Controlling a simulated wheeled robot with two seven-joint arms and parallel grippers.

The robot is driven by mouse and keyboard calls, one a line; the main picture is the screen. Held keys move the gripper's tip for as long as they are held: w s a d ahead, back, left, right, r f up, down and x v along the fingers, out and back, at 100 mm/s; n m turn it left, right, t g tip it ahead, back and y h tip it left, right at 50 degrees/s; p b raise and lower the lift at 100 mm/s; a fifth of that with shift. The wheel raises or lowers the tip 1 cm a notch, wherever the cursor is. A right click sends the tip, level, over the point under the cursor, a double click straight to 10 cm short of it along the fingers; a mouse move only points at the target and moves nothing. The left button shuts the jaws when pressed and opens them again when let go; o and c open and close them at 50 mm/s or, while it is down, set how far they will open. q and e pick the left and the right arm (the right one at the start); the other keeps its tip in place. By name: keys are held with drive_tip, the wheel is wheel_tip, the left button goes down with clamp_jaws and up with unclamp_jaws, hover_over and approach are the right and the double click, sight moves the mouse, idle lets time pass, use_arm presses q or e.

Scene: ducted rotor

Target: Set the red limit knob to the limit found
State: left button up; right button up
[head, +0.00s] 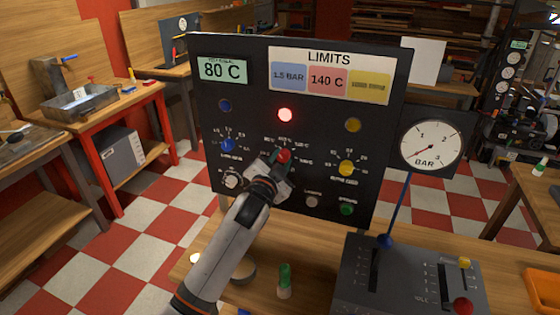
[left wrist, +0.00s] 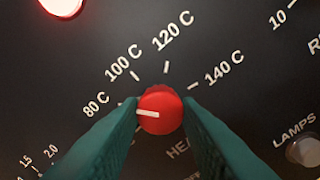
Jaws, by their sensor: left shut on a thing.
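The red limit knob (left wrist: 162,108) sits on the dark upright panel (head: 375,130). In the left wrist view its white pointer line points left, near the 80 C mark; 100 C, 120 C and 140 C marks run clockwise around it. My left gripper (head: 281,162) is shut on the knob, a green finger at each side; it also shows in the left wrist view (left wrist: 160,120). The LIMITS card (head: 331,73) has a blue 1.5 BAR patch, a red 140 C patch (head: 327,80) and a yellow patch too blurred to read. My right gripper is out of view.
A green display (head: 222,70) reads 80 C. The red lamp (head: 285,115) is lit. A blue knob (head: 227,145) and a yellow knob (head: 346,167) flank the red one. A BAR gauge (head: 431,145) and a lever box (head: 408,275) stand at the right.

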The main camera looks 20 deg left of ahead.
use_arm(q)
drive_tip(key=shift+f+n, duration=0.1)
drive_tip(key=shift+n, duration=1)
drive_tip(key=o, duration=1)
drive_tip(key=shift+c, duration=0.2)
drive_tip(key=shift+s, duration=0.1)
drive_tip(key=s+b, duration=0.2)
drive_tip(key=s, duration=0.9)
drive_tip(key=shift+s+a, duration=0.2)
drive_tip(key=shift+s, duration=0.2)
